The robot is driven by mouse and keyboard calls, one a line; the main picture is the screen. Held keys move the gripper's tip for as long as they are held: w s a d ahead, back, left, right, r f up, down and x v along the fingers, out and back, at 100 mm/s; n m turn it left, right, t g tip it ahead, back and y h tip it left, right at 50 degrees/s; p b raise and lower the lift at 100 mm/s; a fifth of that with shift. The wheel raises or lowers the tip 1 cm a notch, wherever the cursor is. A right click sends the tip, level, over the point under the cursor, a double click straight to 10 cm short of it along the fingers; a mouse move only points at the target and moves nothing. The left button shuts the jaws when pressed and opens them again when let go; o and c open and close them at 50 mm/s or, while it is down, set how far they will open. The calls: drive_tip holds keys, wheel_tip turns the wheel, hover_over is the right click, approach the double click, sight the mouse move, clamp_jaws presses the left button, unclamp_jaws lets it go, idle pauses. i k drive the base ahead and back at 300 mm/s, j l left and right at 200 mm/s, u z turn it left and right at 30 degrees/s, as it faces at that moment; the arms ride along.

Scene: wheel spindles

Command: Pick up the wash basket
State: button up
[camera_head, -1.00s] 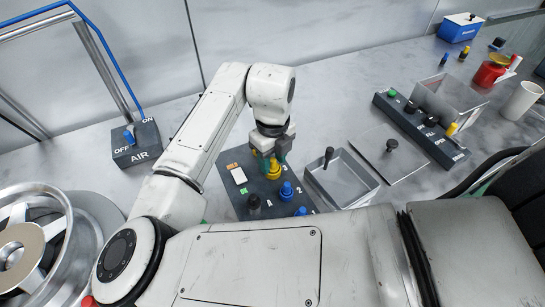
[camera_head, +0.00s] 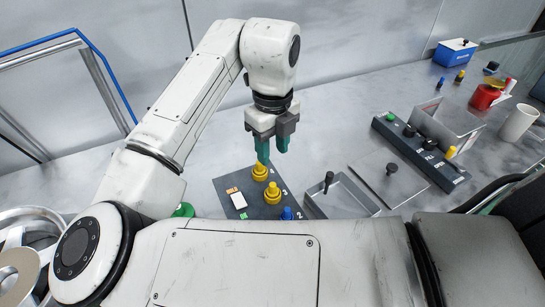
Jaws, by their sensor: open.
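A shallow grey metal basin (camera_head: 366,203) stands on the bench right of my gripper. A black-knobbed post (camera_head: 329,180) rises inside it; this may be the wash basket's handle, but I cannot make out a separate basket. My gripper (camera_head: 272,153) points down with two green fingers apart and nothing between them. It hangs above and behind a dark numbered board, left of the basin and clear of it. My arm's lower links hide the front of the basin.
The dark board (camera_head: 262,212) carries two yellow knobs (camera_head: 272,194) and a blue one (camera_head: 287,214). A control strip (camera_head: 420,155), grey box, white cup (camera_head: 518,123) and red container (camera_head: 485,97) stand farther right.

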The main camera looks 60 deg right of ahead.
sight(337, 196)
drive_tip(key=k+j, duration=0.85)
